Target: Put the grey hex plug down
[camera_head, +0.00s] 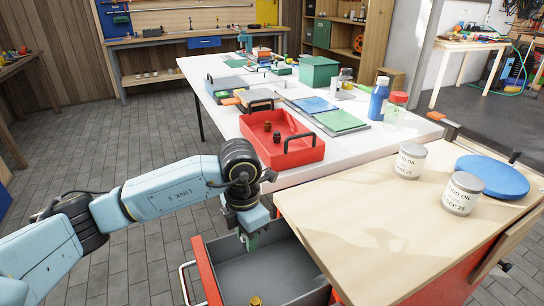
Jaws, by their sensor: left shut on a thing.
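My left gripper (250,243) points down into the open grey drawer (285,262) of the wooden-topped cabinet, near the drawer's back left side. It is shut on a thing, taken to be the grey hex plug. The plug is too small and too hidden by the fingers to make out. A small brass-coloured piece (255,300) lies in the drawer near the bottom edge of the view, apart from the gripper. My right gripper is not in view.
The red drawer front (206,272) with its handle stands left of the gripper. A red tray (311,154) holding two small brown pieces (276,137) sits on the white table. Two labelled cans (410,160) and a blue disc (492,177) stand on the wooden top (380,225).

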